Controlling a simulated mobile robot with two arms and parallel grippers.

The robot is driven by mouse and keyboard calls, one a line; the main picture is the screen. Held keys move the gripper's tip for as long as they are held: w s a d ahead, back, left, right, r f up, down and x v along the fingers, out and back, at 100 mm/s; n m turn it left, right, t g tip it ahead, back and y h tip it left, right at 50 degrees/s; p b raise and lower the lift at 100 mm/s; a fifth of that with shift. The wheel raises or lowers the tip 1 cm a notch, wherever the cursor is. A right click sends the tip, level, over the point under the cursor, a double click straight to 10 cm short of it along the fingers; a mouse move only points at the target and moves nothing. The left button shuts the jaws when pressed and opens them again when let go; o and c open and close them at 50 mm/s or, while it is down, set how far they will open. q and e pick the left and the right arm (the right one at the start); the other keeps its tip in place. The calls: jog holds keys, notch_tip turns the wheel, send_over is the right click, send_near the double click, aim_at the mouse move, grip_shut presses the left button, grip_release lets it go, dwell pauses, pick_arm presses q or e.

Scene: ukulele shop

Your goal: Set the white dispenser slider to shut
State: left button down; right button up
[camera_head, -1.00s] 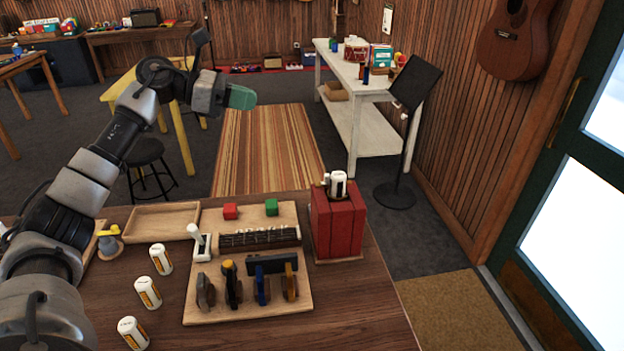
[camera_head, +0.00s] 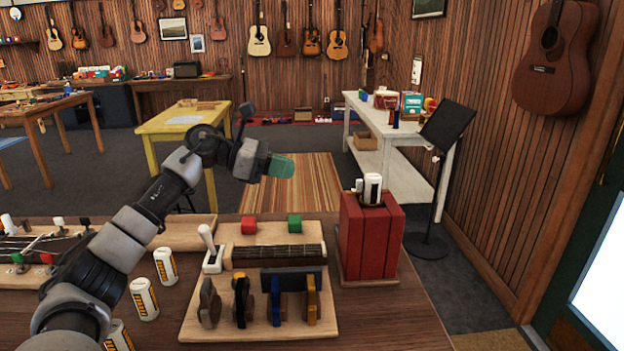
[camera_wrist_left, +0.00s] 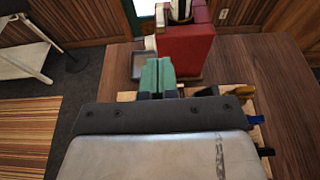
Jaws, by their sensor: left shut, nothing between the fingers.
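A red block-shaped stand (camera_head: 370,240) is at the right of the near table, with a white can (camera_head: 372,188) upright on top. A small white piece (camera_head: 359,185) sits beside the can; I cannot tell whether it is the dispenser slider or how it is set. The wrist view shows the red stand (camera_wrist_left: 186,48) and a white knob (camera_wrist_left: 150,42) at its left side. My left gripper (camera_head: 280,166), with green fingertips, is shut and empty in the air, left of the stand's top and apart from it. The right gripper is not in view.
A wooden board (camera_head: 255,331) holds several coloured clips, a fretboard piece (camera_head: 278,256) and a white lever (camera_head: 207,240). White cans (camera_head: 145,299) stand at left. A music stand (camera_head: 447,125) is beyond the table.

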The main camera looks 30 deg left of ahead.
aim_at(357, 180)
pick_arm(q)
jog(key=p+x, duration=0.1)
jog(key=x, duration=0.3)
jog(key=p+x, duration=0.1)
jog(key=x, duration=0.3)
jog(key=r+p+x, duration=0.1)
jog(key=p+x, duration=0.1)
jog(key=x, duration=0.2)
jog(key=shift+w+d, duration=0.1)
jog(key=shift+d, duration=0.1)
jog(key=shift+w+d, duration=0.2)
jog(key=shift+d, duration=0.05)
jog(key=w+d, duration=0.2)
jog(key=d, duration=0.1)
jog(key=shift+w+d, duration=0.2)
jog(key=shift+w, duration=0.05)
jog(key=shift+s+a, duration=0.1)
